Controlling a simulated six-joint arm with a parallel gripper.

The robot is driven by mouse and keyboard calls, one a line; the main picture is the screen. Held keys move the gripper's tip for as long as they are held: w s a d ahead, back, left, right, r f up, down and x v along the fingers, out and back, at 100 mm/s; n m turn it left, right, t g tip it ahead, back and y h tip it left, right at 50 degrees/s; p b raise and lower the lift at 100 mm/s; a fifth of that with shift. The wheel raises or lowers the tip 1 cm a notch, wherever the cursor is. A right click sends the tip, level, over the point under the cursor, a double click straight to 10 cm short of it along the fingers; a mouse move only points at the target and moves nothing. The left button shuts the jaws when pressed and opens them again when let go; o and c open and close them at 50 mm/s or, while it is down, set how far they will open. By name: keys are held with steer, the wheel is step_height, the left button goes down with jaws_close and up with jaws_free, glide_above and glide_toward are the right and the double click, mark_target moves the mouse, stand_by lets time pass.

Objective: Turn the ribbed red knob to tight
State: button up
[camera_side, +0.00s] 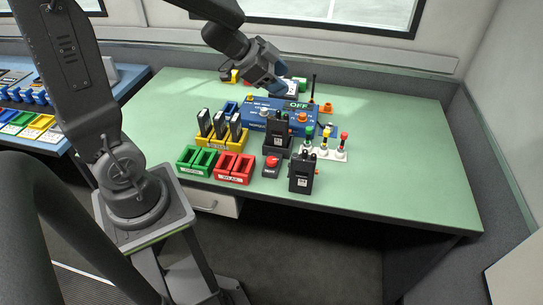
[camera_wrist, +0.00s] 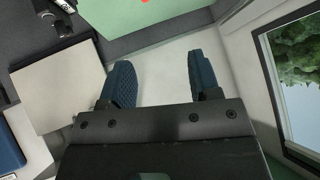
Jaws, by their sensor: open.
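My gripper (camera_side: 279,79) is above the back part of the green table, over the blue box (camera_side: 257,123). In the wrist view its two blue ribbed fingers (camera_wrist: 162,78) stand wide apart with nothing between them. A round red knob or button (camera_side: 272,162) sits on a small dark box near the table's front edge. A smaller red top (camera_side: 344,135) stands on the white base at the right. Ribs are too small to make out on either, so I cannot tell which is the ribbed knob. My gripper touches neither.
The blue box carries orange knobs and a green "OFF" display (camera_side: 297,105). Black radios (camera_side: 303,174) stand at the front and middle. Green bins (camera_side: 197,160), red bins (camera_side: 235,168) and a yellow rack (camera_side: 222,138) crowd the left. The table's right side (camera_side: 410,150) is clear.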

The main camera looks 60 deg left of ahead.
steer(key=w+a+r+n+t+y, duration=0.2)
steer(key=w+a+n+t+y, duration=0.1)
steer(key=w+n+y, duration=0.15)
steer(key=n+g+h, duration=0.2)
steer(key=n+g, duration=0.5)
steer(key=g, duration=0.5)
glide_above(272, 160)
step_height(272, 160, down, 5)
steer(key=shift+y, duration=0.25)
step_height(272, 160, down, 18)
steer(key=shift+a+f, duration=0.1)
steer(key=c, duration=0.9)
